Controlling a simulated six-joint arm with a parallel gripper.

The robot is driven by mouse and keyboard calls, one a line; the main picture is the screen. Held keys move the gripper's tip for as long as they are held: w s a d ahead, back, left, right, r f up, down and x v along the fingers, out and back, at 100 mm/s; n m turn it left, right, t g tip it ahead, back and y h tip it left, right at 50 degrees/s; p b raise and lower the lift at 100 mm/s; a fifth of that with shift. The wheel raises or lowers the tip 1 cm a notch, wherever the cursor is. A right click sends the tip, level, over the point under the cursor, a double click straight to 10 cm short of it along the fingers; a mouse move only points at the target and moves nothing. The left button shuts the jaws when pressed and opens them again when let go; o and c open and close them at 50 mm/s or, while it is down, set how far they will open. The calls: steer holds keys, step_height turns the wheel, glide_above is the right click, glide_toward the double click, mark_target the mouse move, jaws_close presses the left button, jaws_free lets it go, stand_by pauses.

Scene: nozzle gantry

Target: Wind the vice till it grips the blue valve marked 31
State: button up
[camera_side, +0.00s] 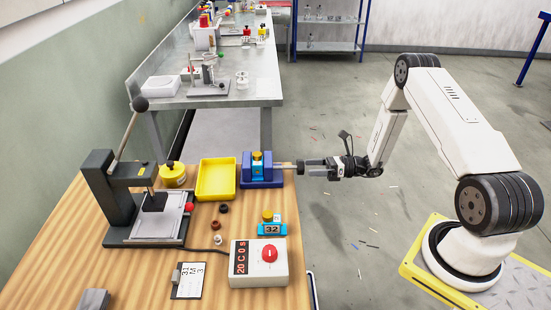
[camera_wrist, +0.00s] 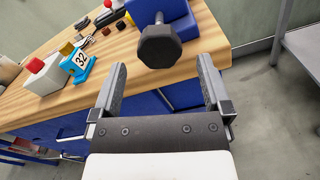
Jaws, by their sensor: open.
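The blue vice (camera_side: 262,183) stands at the table's right edge, its grey screw (camera_side: 286,166) pointing right and ending in a dark knob (camera_side: 300,167). A blue valve with a yellow cap (camera_side: 257,156) sits between the vice jaws; its number and any jaw gap are too small to tell. In the wrist view the black knob (camera_wrist: 160,46) lies ahead, between the finger directions, with the blue vice body (camera_wrist: 192,25) behind it. My gripper (camera_side: 309,167) is open and empty at the knob's right; its fingers show in the wrist view (camera_wrist: 163,66).
A blue valve marked 32 (camera_side: 271,229) stands nearer the front, beside a control box with a red button (camera_side: 258,270). A yellow tray (camera_side: 230,194) lies left of the vice. A lever press (camera_side: 113,195) stands at left. Open floor lies right of the table.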

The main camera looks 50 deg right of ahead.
steer(key=shift+v, duration=0.9)
